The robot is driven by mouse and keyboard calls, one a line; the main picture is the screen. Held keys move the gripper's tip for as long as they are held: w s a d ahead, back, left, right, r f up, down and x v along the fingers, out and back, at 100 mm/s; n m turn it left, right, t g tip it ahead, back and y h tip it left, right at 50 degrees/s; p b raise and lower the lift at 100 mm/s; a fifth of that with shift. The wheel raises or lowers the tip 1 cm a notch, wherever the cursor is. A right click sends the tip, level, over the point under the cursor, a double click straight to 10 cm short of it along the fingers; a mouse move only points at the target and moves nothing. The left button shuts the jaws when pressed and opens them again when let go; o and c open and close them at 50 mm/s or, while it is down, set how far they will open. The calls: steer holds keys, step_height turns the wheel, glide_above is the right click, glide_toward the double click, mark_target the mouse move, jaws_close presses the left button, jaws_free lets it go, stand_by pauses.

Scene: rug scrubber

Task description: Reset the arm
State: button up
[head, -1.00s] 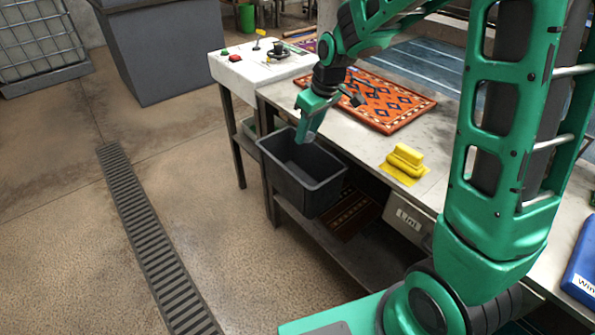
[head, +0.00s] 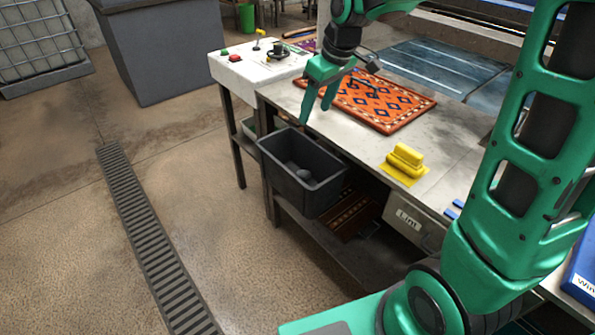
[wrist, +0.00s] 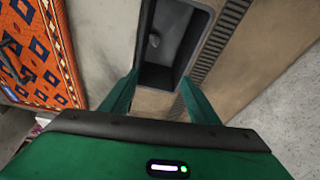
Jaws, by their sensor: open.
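My gripper (head: 318,104) is green. My forearm hides part of the table's back.
An orange patterned rug (head: 400,112) lies on the metal table (head: 450,150). A yellow brush (head: 405,160) stands on a yellow cloth near the front edge. A white control box (head: 255,68) is at the left end. A blue box (head: 583,262) is at the right.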

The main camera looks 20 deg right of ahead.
steer(key=shift+v, duration=0.85)
steer(key=s+d+f+m+g, duration=0.1)
steer(key=s+d+m, duration=0.3)
steer(key=s, duration=0.6)
steer(key=s+d+f+m+g+h, duration=0.1)
steer(key=s+d+m, duration=0.3)
steer(key=s, duration=0.7)
steer(key=s+d+f+m+g, duration=0.1)
steer(key=s+d+f+m, duration=0.1)
steer(key=s+d+m, duration=0.2)
steer(key=s+d, duration=0.3)
steer(key=s, duration=0.4)
steer(key=shift+d+f, duration=0.25)
steer(key=shift+d, duration=0.05)
